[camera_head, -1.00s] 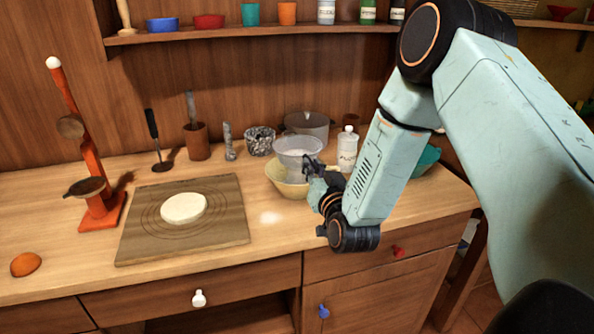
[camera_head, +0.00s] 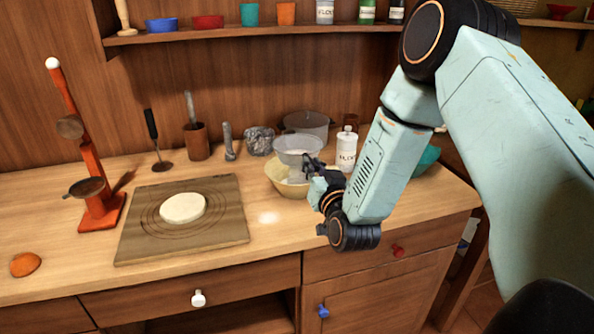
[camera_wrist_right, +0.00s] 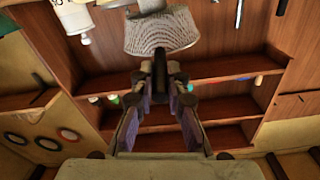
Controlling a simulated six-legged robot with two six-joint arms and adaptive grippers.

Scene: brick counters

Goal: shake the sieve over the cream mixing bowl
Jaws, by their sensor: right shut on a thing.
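The sieve (camera_head: 297,146) is a pale grey mesh bowl, held above the cream mixing bowl (camera_head: 284,187) on the counter. My right gripper (camera_head: 313,172) is shut on the sieve, at its near right side. In the right wrist view the sieve's mesh (camera_wrist_right: 160,33) stands just beyond the closed fingertips (camera_wrist_right: 159,70). The inside of the cream bowl is mostly hidden by the sieve and the gripper. My left gripper is not in view.
A white labelled flour bottle (camera_head: 346,150) stands close right of the sieve. A board (camera_head: 150,225) with a dough disc (camera_head: 183,208) lies left. A teal bowl (camera_head: 427,158) is partly hidden behind my arm.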

